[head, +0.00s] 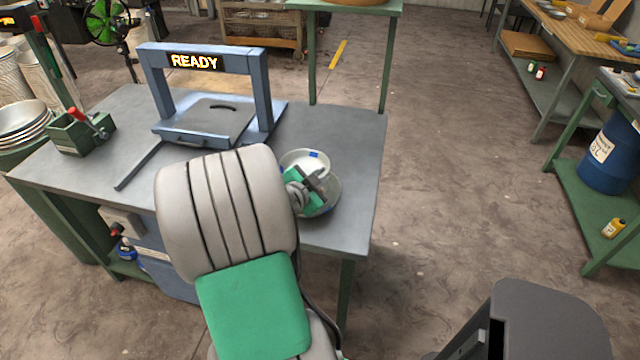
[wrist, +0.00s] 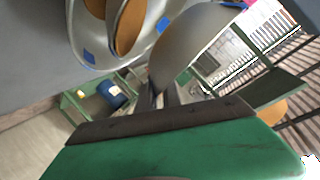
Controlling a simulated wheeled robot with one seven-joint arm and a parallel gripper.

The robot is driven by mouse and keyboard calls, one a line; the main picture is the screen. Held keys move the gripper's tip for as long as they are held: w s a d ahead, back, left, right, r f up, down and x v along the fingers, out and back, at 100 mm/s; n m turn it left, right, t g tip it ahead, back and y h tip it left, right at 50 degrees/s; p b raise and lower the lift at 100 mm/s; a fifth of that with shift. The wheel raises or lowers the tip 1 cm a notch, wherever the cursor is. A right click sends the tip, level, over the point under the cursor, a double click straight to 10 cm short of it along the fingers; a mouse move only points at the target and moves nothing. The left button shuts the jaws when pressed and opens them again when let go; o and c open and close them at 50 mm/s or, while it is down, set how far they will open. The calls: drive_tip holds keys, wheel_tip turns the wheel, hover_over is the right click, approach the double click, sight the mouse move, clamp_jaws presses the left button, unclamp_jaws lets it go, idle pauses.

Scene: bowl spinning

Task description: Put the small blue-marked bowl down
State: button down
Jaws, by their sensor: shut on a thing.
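The small pale bowl with a blue mark (head: 297,157) is at the right part of the grey table, just beyond my gripper (head: 311,187). A blue patch shows on its far rim. My gripper is shut on this bowl's near rim and partly hides it. A wider metal bowl (head: 334,198) shows below and to the right of it; I cannot tell whether the two touch. In the wrist view, a grey curved bowl wall (wrist: 188,48) rises from my fingertips (wrist: 165,97), and a pale rim with blue patches shows at upper left.
The grey table (head: 352,140) has bare room to the right and behind the bowls. A blue press-like frame with a READY sign (head: 207,62) stands at the back left. A green box with a red-handled tool (head: 82,130) sits at the left. A taller green-legged table (head: 345,9) stands behind.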

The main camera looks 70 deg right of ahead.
wheel_tip(320, 180, down, 3)
drive_tip(key=shift+r, duration=0.1)
drive_tip(key=shift+f, duration=0.3)
drive_tip(key=c, duration=1.5)
unclamp_jaws()
